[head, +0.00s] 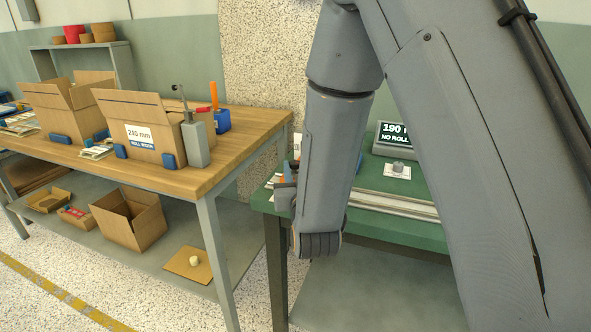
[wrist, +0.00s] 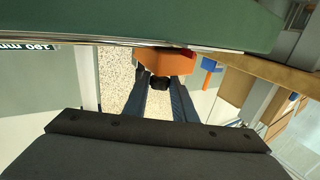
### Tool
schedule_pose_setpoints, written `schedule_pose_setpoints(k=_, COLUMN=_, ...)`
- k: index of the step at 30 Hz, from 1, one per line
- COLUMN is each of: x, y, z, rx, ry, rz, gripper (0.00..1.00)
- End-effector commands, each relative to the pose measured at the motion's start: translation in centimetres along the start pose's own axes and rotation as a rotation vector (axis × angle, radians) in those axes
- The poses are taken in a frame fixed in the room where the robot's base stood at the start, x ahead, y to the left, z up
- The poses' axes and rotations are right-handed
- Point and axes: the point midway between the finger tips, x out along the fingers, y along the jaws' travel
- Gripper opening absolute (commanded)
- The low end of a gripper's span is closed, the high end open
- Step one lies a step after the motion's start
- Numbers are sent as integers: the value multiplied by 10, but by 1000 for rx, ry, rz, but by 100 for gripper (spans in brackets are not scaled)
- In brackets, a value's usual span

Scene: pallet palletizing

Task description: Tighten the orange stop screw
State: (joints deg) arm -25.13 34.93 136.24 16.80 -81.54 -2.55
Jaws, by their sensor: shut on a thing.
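In the wrist view the orange stop screw (wrist: 170,63) shows as an orange block just under the green bench edge. My gripper (wrist: 160,82) reaches up to it with two dark fingers drawn together at its dark lower part. The fingers are shut on the screw. The contact itself is partly hidden in shadow. In the head view my arm covers the screw and most of the gripper at the near left corner of the green bench (head: 388,234).
A pale rail (head: 395,204) runs along the green bench, with a display reading 190 mm (head: 395,141) and a small grey cylinder (head: 400,169) behind. A wooden bench (head: 225,158) with open cardboard boxes (head: 150,103) stands left. A floor gap separates the benches.

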Motion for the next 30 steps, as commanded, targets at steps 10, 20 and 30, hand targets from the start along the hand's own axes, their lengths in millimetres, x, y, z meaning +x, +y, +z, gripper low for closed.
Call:
schedule_pose_setpoints(k=10, x=0, y=-8, z=-1, rx=1, ry=0, rz=197, gripper=2)
schedule_pose_setpoints(k=20, x=3, y=-14, z=-1, rx=2, ry=0, rz=508, gripper=2)
schedule_pose_setpoints(k=30, x=8, y=-18, z=1, rx=2, ry=0, rz=828, gripper=2)
